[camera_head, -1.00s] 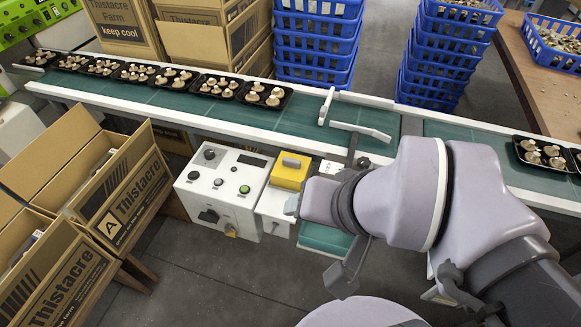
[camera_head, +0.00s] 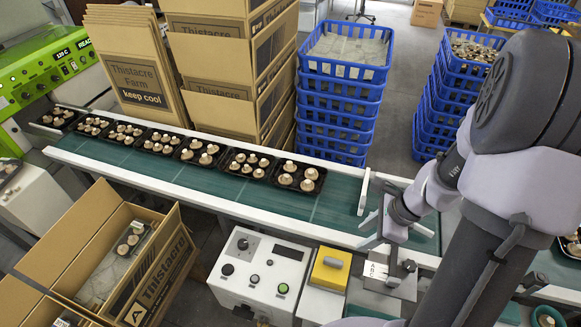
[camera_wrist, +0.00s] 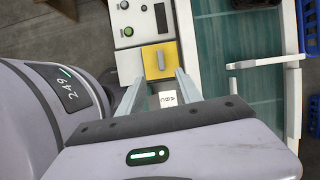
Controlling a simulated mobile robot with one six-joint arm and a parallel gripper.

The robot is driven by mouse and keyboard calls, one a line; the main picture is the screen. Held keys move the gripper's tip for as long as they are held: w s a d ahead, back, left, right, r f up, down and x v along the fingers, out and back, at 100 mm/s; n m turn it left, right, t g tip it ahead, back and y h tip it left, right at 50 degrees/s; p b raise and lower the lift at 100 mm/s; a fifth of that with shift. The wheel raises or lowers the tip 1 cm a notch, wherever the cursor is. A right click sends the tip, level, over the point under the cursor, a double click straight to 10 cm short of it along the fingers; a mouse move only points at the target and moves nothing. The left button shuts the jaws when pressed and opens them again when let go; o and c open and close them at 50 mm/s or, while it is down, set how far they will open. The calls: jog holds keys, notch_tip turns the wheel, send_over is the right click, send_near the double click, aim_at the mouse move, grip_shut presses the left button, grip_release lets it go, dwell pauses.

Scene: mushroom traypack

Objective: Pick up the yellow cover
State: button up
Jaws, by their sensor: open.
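The yellow cover (camera_head: 330,268) is a small square lid with a grey bar handle, on a white unit beside the control box. It is in the lower middle of the head view. In the wrist view the yellow cover (camera_wrist: 161,61) lies just beyond my fingertips, its handle showing. My gripper (camera_head: 367,230) is over the belt's near edge, up and to the right of the cover in the head view. In the wrist view my gripper (camera_wrist: 156,82) has its two fingers spread apart with nothing between them. It appears apart from the cover.
The white control box (camera_head: 262,275) with knobs and buttons stands left of the cover. The green conveyor (camera_head: 335,200) behind carries several black mushroom trays. A white ABC label (camera_head: 376,270) is right of the cover. Blue crates (camera_head: 340,95) and cartons (camera_head: 225,75) stand beyond.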

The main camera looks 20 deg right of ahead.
jog(key=b, duration=0.7)
send_over(334, 260)
jog(key=s+d, duration=0.2)
jog(key=shift+m, duration=0.4)
jog(key=f, duration=1.2)
jog(key=shift+w+a+f, duration=0.15)
jog(key=shift+a+f, duration=0.1)
jog(key=b+x, duration=0.2)
jog(key=x, duration=0.1)
jog(key=b+x, duration=0.1)
jog(key=shift+w+d+f, duration=0.1)
jog(key=shift+d+f, duration=0.1)
jog(key=shift+f, duration=0.2)
jog(key=shift+w+a+f, duration=0.1)
jog(key=shift+a+f, duration=0.05)
jog(key=shift+f, duration=0.1)
jog(key=shift+r, duration=0.15)
grip_shut()
